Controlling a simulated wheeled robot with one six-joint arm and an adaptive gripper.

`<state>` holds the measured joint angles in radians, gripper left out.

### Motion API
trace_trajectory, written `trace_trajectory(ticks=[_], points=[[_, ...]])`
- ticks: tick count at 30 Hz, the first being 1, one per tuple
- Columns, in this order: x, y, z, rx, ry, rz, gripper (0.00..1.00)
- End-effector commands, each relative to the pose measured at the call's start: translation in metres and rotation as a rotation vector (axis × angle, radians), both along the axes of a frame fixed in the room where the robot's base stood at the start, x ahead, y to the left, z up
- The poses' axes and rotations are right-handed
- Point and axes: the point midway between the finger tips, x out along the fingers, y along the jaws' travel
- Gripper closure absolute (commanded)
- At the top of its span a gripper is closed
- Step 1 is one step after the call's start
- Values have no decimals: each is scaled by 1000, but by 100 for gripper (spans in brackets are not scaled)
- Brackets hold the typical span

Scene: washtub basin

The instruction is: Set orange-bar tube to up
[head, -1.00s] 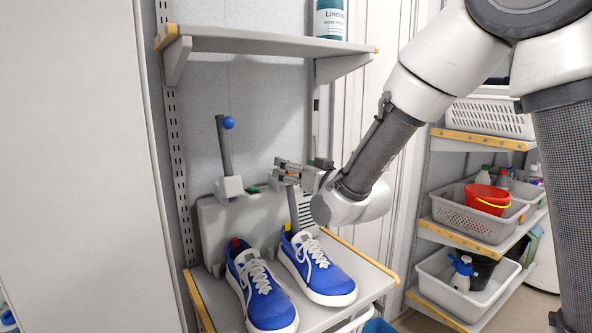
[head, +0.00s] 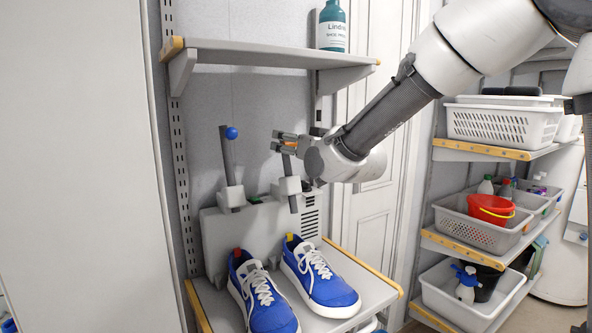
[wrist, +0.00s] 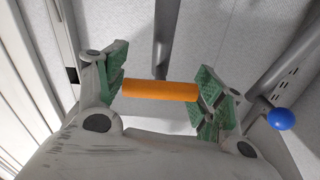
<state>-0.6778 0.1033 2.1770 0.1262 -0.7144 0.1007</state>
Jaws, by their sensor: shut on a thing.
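The orange-bar tube (head: 286,164) is a dark grey tube at the back of the grey unit, right of the blue-ball tube. It stands nearly upright through a white block (head: 289,186), and part of it reaches below the block. Its orange bar (wrist: 160,90) lies crosswise between my fingers in the wrist view. My gripper (head: 289,143) is shut on the bar at the tube's top, coming from the right. The green finger pads touch or nearly touch the bar's two ends. The fingers partly hide the bar in the head view.
The blue-ball tube (head: 227,155) stands upright to the left. Two blue shoes (head: 318,279) stand in front of the unit on the lower shelf (head: 365,279). An upper shelf (head: 275,55) with a bottle (head: 332,27) hangs above my gripper. A rack with baskets (head: 480,218) is at the right.

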Motion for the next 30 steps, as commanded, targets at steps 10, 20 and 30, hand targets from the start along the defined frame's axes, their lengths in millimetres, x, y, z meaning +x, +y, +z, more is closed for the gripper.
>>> trace_trajectory(ticks=[10, 20, 30], points=[[10, 3, 37, 1, 1, -5, 74], [10, 3, 36, 0, 1, -5, 17], [7, 3, 36, 0, 0, -2, 17]])
